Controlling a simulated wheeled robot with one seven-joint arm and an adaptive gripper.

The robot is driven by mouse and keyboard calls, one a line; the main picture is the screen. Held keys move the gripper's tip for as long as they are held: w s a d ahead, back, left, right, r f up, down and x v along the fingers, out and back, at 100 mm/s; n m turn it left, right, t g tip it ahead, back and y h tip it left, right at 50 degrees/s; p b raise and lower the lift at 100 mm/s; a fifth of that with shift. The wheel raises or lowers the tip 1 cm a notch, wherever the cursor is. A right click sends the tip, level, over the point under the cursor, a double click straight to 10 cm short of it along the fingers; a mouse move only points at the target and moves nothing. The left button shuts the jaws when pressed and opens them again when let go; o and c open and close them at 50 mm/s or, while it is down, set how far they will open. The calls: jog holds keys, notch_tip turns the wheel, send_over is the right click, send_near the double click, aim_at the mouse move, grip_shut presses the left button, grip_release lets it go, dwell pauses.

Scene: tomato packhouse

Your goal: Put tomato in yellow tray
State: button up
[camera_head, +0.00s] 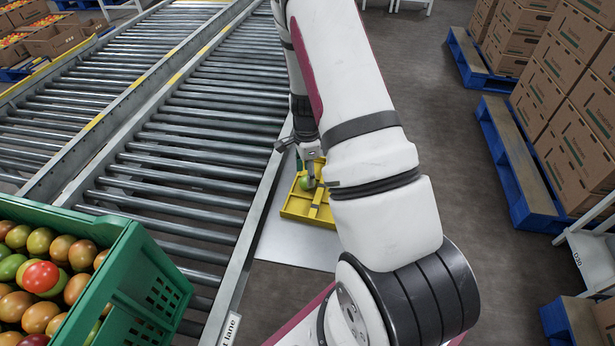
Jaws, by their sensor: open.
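The yellow tray (294,207) sits on a pale flat surface beside the conveyor, partly hidden by my arm. A green tomato (306,183) shows in the tray's far left part, right at my gripper. My gripper (311,172) points down over the tray with its jaws open. Whether a finger touches the tomato cannot be told. A bright red tomato (40,277) lies on top of many other tomatoes in the green crate (150,275) at the lower left.
Roller conveyors (190,150) run along the left, with a metal side rail next to the tray. Stacked cartons (575,110) stand on blue pallets (520,165) at the right. Grey floor (430,100) between is clear. More boxes of tomatoes (60,38) stand at the far left.

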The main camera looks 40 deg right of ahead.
notch_tip(320, 180, up, 9)
jog(key=p, duration=0.2)
jog(key=s+a+r+n+t+y, duration=0.1)
jog(key=s+a+r+n, duration=0.2)
jog(key=a+r+n, duration=0.5)
jog(key=s+a+r+n+y, duration=0.15)
jog(key=s+a+r, duration=0.25)
jog(key=a+r, duration=0.55)
jog(key=s+a+r+n+h, duration=0.1)
jog(key=s+r+n, duration=0.4)
jog(key=s, duration=0.6)
jog(key=s+a+r+n+h, duration=0.1)
jog(key=s+a+r+n, duration=0.2)
jog(key=s+r+n, duration=0.2)
jog(key=s+n, duration=0.3)
jog(key=s, duration=0.3)
jog(key=shift+r+h, duration=0.2)
jog(key=shift+h, duration=0.15)
notch_tip(320, 180, up, 19)
jog(key=t+p, duration=0.3)
jog(key=p, duration=1.4)
jog(key=shift+a, duration=0.15)
